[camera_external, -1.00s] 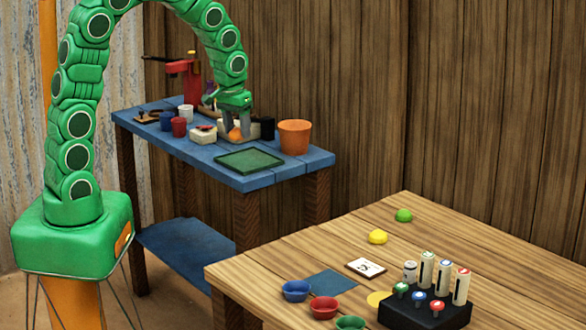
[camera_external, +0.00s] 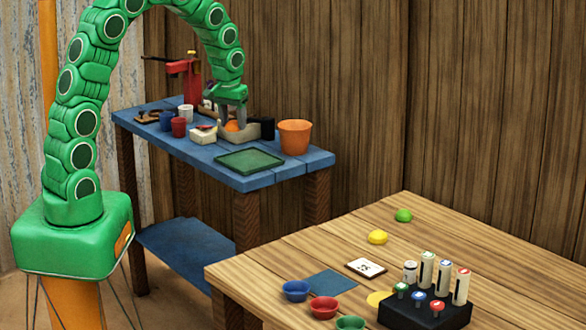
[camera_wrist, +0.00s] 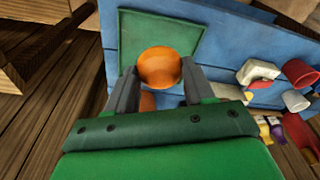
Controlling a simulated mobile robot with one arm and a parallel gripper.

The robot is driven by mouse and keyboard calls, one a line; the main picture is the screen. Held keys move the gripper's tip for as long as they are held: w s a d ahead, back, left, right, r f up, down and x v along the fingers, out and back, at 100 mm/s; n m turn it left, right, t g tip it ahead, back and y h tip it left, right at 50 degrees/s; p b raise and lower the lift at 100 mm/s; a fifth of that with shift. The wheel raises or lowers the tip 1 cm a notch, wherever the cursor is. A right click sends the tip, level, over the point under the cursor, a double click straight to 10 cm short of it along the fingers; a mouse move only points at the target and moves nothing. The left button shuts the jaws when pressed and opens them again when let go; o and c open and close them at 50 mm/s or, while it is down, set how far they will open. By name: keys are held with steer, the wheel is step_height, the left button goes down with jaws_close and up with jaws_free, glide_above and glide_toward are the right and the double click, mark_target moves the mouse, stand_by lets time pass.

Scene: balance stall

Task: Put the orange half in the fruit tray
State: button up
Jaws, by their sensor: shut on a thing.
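My gripper (camera_wrist: 158,72) is shut on the orange half (camera_wrist: 158,64), which shows as a rounded orange piece between the fingertips in the wrist view. In the external view my gripper (camera_external: 231,121) is over the back of the blue table, with the orange half (camera_external: 232,126) low between its fingers. The flat green tray (camera_external: 250,162), which I take for the fruit tray, lies empty in front of it; it also shows in the wrist view (camera_wrist: 140,26). Another orange patch shows below the fingers in the wrist view; I cannot tell what it is.
A beige holder (camera_external: 239,138) is beneath my gripper. An orange pot (camera_external: 294,137) stands right, a pale block (camera_external: 203,135) and red cup (camera_external: 179,127) left. A red press (camera_external: 190,80) stands behind. The wooden table (camera_external: 440,235) in front holds bowls, a lemon and a lime.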

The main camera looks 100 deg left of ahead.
steer(key=w+a+f, duration=0.2)
steer(key=w+a, duration=0.1)
steer(key=a, duration=0.1)
glide_above(259, 157)
steer(key=s+d, duration=0.1)
steer(key=f, duration=0.4)
steer(key=shift+d+f, duration=0.2)
steer(key=shift+f, duration=0.05)
steer(key=shift+w+a+f, duration=0.35)
steer(key=shift+a+f, duration=0.15)
steer(key=shift+f, duration=0.25)
steer(key=shift+a+f, duration=0.1)
steer(key=shift+f, duration=1.5)
steer(key=shift+f, duration=0.1)
steer(key=o, duration=1)
